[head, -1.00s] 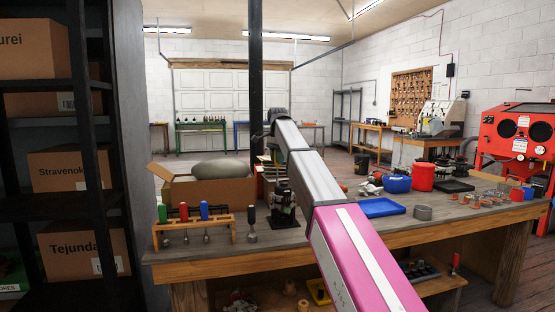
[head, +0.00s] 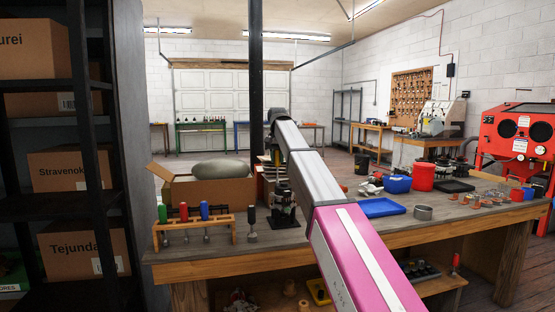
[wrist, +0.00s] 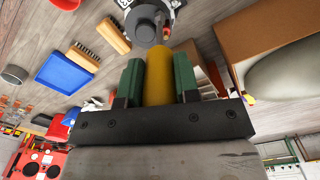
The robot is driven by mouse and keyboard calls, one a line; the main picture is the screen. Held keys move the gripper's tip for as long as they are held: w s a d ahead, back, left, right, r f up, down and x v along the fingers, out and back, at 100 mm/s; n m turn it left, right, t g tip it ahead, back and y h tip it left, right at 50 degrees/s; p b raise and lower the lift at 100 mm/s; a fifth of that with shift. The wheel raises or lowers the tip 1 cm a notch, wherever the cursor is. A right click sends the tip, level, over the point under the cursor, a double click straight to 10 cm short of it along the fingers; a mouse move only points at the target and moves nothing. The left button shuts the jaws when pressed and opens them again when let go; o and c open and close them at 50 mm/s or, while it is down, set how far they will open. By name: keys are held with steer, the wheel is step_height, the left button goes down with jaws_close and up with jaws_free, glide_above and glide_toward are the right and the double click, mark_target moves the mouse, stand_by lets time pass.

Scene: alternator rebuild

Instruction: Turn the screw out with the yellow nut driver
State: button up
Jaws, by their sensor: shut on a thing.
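In the wrist view my gripper (wrist: 159,72) is shut on the yellow handle of the nut driver (wrist: 160,86), with a green pad on each side. The handle points towards a dark grey round unit (wrist: 146,24), probably the alternator, just beyond it. I cannot tell whether the driver's tip touches it. The screw is not visible. In the head view a dark unit on a stand (head: 283,208) stands on the bench, partly behind my arm. My gripper and the driver cannot be made out there.
A wooden rack (head: 193,232) holds green, red and blue handled drivers, with a black-handled driver (head: 252,224) beside it. An open cardboard box (head: 211,190) holds a grey rounded thing. A blue tray (head: 381,207), bins and small parts lie on the bench's right side.

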steer(key=n, duration=1.8)
